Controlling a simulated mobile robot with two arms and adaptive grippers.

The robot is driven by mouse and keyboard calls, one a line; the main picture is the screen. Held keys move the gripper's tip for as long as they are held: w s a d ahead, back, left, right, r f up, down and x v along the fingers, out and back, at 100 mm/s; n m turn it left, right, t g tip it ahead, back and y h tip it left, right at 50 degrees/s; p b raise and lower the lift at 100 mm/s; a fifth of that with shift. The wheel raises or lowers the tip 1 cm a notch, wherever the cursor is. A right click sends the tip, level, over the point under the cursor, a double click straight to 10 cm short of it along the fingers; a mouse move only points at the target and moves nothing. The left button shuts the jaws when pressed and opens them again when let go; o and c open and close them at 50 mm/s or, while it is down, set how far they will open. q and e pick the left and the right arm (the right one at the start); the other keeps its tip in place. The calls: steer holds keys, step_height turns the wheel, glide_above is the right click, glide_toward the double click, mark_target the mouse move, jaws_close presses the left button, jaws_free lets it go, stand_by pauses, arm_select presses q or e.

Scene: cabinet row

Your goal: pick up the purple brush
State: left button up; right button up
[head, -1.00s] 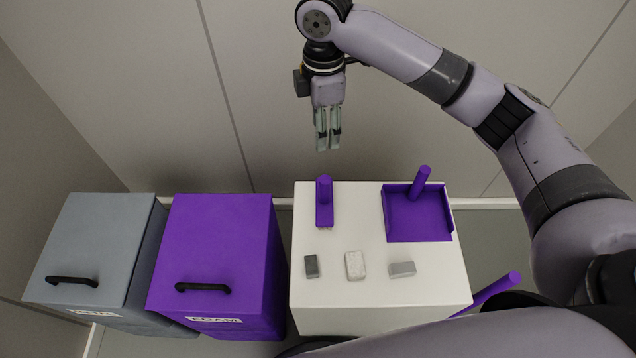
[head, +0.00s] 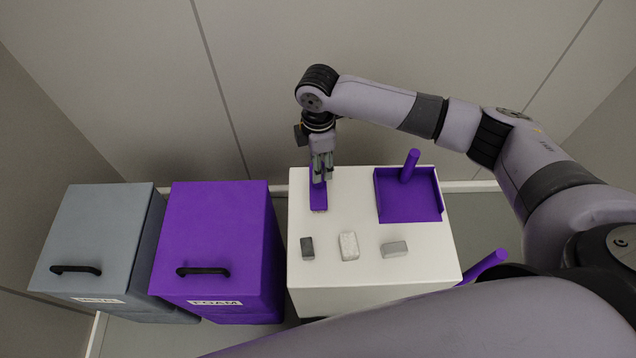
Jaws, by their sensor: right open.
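The purple brush (head: 318,199) lies at the back left of the white table top, its bristle end toward the front. My right gripper (head: 322,178) points down over the brush's handle end and covers most of the handle. Its jaws are open. Whether the fingers straddle the handle or hang just above it, I cannot tell. My left gripper is not in view.
A purple dustpan (head: 408,204) with an upright handle sits at the table's back right. A dark block (head: 308,248), a speckled pale block (head: 349,246) and a grey block (head: 395,249) lie in front. Grey (head: 98,235) and purple (head: 212,225) lidded bins stand left of the white table (head: 370,276).

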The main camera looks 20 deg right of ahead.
steer(key=shift+f, duration=1)
jaws_close()
